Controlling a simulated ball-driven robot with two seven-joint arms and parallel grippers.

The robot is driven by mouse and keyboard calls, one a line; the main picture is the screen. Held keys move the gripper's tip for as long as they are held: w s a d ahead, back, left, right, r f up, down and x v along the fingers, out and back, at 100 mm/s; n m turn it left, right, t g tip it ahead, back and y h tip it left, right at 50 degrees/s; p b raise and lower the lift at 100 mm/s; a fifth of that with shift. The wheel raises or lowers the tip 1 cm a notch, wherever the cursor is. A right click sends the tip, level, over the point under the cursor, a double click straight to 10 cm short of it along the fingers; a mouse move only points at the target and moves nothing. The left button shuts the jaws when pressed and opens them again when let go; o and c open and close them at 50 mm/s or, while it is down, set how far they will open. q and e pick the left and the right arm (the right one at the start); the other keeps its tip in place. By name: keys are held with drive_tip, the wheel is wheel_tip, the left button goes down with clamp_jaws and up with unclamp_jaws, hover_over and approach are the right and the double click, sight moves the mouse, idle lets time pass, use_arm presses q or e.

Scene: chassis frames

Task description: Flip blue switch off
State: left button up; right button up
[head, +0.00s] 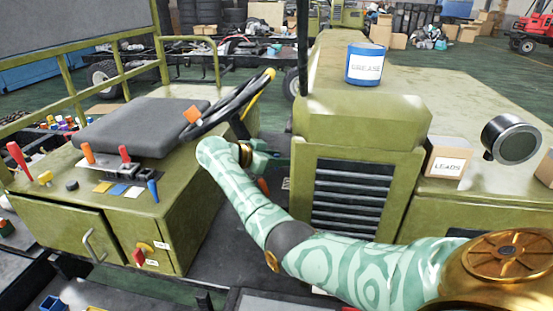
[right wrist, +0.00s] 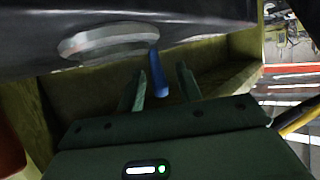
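A thin blue lever (right wrist: 155,74), which looks like the blue switch, hangs below a dark panel in the right wrist view. My right gripper (right wrist: 163,84) is open, its two fingers on either side of the lever's lower end. I cannot tell whether they touch it. In the head view my right arm reaches to beside the steering column, and its fingertips are hard to make out. A blue lever (head: 153,190) also stands on the seat-side console; I cannot tell if it is the same one. My left gripper is not in view.
The steering wheel (head: 232,102) is just above my right wrist. The seat (head: 140,127) and console with orange and red levers are at left.

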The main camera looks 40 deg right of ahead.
clamp_jaws()
drive_tip(key=shift+w+a+r+g+p, duration=0.1)
drive_tip(key=shift+r+g+p, duration=0.2)
drive_tip(key=shift+p, duration=0.5)
drive_tip(key=shift+w+a+f+n+h+p, duration=0.15)
drive_tip(key=shift+n+h+p, duration=0.15)
drive_tip(key=shift+h, duration=0.2)
drive_tip(key=shift+w+f+n+h, duration=0.1)
drive_tip(key=shift+f+n+h, duration=0.15)
drive_tip(key=shift+n+h, duration=0.05)
drive_tip(key=b, duration=0.1)
drive_tip(key=h+b, duration=0.1)
drive_tip(key=shift+w+a+f+n+g+b, duration=0.1)
drive_tip(key=shift+w+f+n+g+b, duration=0.1)
drive_tip(key=shift+f+n+g+b, duration=0.15)
drive_tip(key=shift+a+r+n+h, duration=0.1)
drive_tip(key=shift+r+n+h, duration=0.2)
drive_tip(key=shift+h, duration=0.1)
